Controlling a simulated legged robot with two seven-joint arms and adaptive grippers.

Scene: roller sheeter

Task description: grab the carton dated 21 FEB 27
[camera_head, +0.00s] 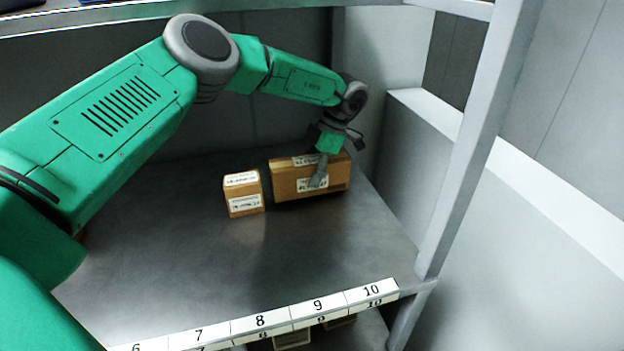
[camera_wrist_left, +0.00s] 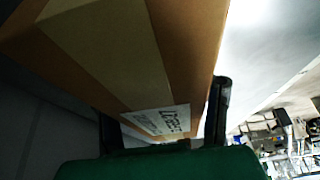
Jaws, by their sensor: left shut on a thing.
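A wide brown carton (camera_head: 290,185) with white labels on its top and front sits on the grey shelf at the back right. Its printed date is too small to read. My left gripper (camera_head: 321,168) reaches over it from above and is shut on it, with one finger across its front face. In the left wrist view the carton (camera_wrist_left: 185,45) fills the upper middle, with a white printed label between the two dark fingers (camera_wrist_left: 165,118). A smaller brown carton (camera_head: 243,194) with white labels stands just to the left, apart from the gripper. My right gripper is out of view.
The shelf (camera_head: 310,240) is bare in front of the cartons. A numbered strip (camera_head: 260,320) runs along its front edge. A grey upright post (camera_head: 470,140) stands at the right. Another shelf edge (camera_head: 110,13) crosses above. More boxes (camera_head: 292,340) show below.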

